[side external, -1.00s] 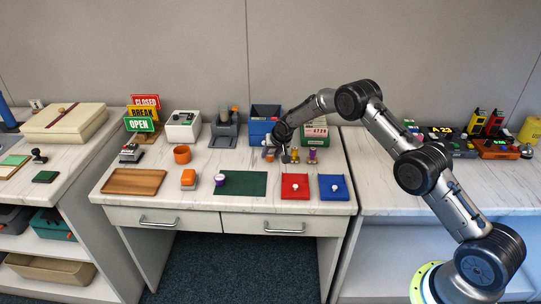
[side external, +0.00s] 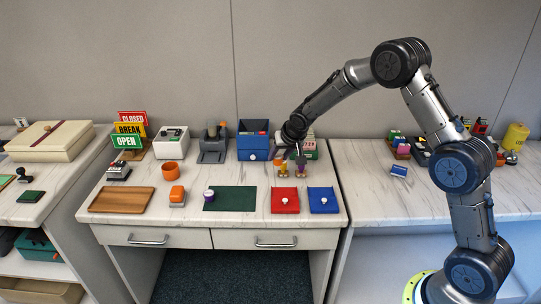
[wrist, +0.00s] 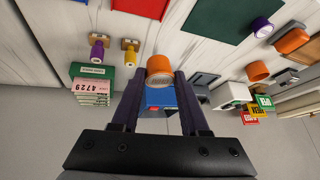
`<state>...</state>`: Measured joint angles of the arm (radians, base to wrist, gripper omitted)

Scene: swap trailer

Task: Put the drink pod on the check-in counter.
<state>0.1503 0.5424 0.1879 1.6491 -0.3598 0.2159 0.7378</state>
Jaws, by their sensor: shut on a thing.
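My gripper (wrist: 160,78) is shut on a short orange cylinder with a pale end (wrist: 158,68), which looks like a drink pod. In the side view my gripper (side external: 288,157) hangs over the back right of the middle desk (side external: 235,180), by the blue bin and the small purple and yellow pieces. The held pod is hard to make out there. A similar purple pod with a pale top (side external: 208,195) stands at the left edge of the green mat (side external: 232,199); it also shows in the wrist view (wrist: 261,28). No label marks which surface is the check-in counter.
Red (side external: 285,201) and blue (side external: 323,201) pads lie at the desk's front right. A wooden tray (side external: 122,200), orange cup (side external: 172,175), blue bin (side external: 253,145), grey machine (side external: 213,148) and signs (side external: 129,130) crowd the rest. The right counter (side external: 370,200) has free room in front.

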